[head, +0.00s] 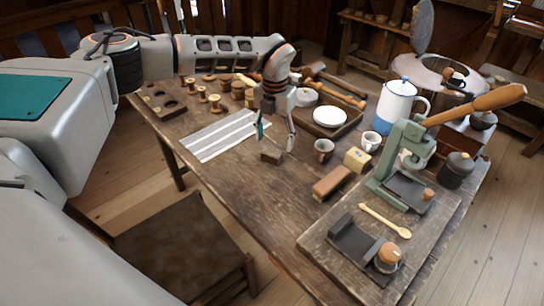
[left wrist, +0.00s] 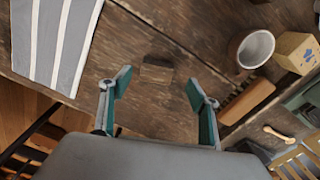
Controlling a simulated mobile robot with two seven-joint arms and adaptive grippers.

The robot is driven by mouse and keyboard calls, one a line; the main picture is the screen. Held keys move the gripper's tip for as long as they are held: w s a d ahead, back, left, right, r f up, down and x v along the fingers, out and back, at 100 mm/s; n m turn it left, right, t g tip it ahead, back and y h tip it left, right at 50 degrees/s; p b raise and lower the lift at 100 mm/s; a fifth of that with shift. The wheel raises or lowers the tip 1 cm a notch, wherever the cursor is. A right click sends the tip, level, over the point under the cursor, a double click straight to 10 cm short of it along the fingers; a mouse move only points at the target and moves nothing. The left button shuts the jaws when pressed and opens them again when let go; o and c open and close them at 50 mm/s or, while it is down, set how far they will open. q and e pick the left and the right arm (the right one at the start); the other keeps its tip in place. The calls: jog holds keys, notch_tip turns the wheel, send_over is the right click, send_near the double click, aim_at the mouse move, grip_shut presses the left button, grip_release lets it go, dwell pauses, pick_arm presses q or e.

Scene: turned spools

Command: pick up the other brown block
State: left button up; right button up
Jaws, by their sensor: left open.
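A small dark brown block (head: 271,157) lies on the wooden table near its front edge. It also shows in the left wrist view (left wrist: 157,71), just beyond and between the fingertips. My left gripper (head: 277,139) points down above this block, open and empty, with its fingers (left wrist: 158,84) apart on either side and not visibly touching it. My right gripper is not in view.
A striped cloth (head: 220,135) lies left of the small block. A dark cup (head: 323,150), a yellowish box (head: 356,159) and a white mug (head: 371,141) stand to the right. A green lever press (head: 401,160) stands farther right. Turned spools (head: 214,103) stand behind the cloth.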

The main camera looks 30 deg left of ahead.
aim_at(272, 151)
pick_arm(q)
jog(key=f, duration=0.4)
jog(key=shift+s+a+b, duration=0.15)
jog(key=shift+a+b, duration=0.15)
jog(key=shift+f, duration=0.4)
jog(key=shift+r, duration=0.1)
jog(key=shift+c, duration=0.7)
jog(key=c, duration=0.9)
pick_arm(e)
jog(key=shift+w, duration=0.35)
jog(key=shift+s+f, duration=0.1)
